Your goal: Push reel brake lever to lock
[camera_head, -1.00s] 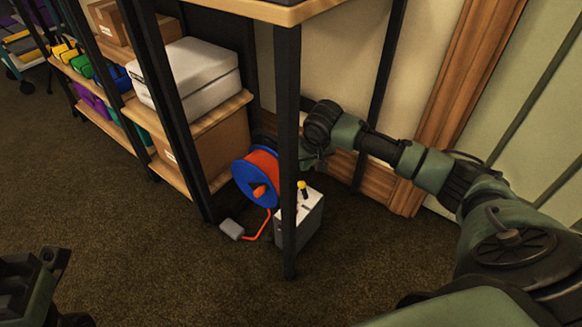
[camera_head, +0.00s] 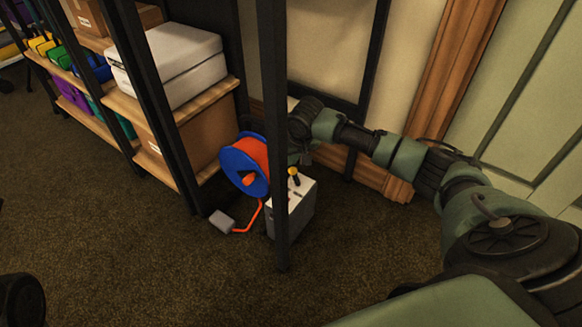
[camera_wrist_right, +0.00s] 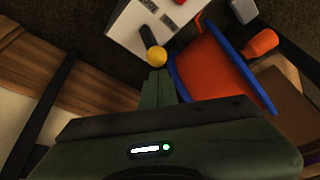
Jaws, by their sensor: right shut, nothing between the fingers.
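The brake lever is a short black stick with a yellow knob (camera_head: 293,171), on top of a pale grey box (camera_head: 300,205). The blue-rimmed reel with orange cable (camera_head: 240,163) stands left of the box. My right gripper (camera_head: 303,157) is just behind the lever, partly hidden by the dark post. In the right wrist view its shut, empty fingers (camera_wrist_right: 157,88) point at the yellow knob (camera_wrist_right: 156,57), very close to it; I cannot tell whether they touch. The lever shaft (camera_wrist_right: 147,38) leans away from the fingers there. My left gripper is not seen.
A dark upright post (camera_head: 273,130) stands in front of the grey box. A shelf rack with a white case (camera_head: 170,62) and cardboard boxes is at the left. A small grey block (camera_head: 222,220) on an orange cord lies on the floor. Carpet in front is clear.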

